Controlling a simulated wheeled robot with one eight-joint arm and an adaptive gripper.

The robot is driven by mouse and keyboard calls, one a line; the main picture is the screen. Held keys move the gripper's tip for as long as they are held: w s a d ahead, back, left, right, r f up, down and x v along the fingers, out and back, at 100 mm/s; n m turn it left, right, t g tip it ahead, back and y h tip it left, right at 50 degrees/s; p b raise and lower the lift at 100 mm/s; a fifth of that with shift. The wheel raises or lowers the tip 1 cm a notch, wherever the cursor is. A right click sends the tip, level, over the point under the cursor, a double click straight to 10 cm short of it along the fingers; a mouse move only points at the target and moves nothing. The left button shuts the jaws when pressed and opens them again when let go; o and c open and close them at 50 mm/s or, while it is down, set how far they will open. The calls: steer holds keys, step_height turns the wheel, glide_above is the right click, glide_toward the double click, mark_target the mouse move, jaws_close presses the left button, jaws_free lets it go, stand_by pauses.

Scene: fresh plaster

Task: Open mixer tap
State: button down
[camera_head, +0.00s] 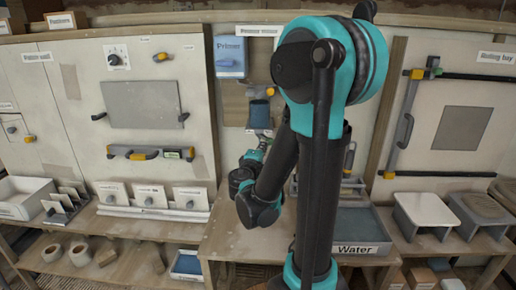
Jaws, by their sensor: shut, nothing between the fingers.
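A dark fitting with a yellow lever (269,91), which looks like the mixer tap, is on the brown wall panel under a partly hidden label. A dark blue vessel (259,116) hangs right below it. My gripper (265,138) is small in view, just below the vessel, and points toward the wall. It is shut and holds nothing. It looks apart from the yellow lever, but I cannot tell its depth from the wall. My arm covers the area to the right of the tap.
A blue Primer box (230,58) is on the wall at the upper left of the tap. A Water tray (362,222) stands right of my arm. Switch panels (150,196) line the left shelf. A grey stand (424,210) is at the right. The bench (235,238) below my gripper is mostly clear.

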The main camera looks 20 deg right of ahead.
steer(key=shift+d, duration=0.4)
steer(key=shift+s+d, duration=0.1)
steer(key=shift+d, duration=0.1)
steer(key=shift+a, duration=0.1)
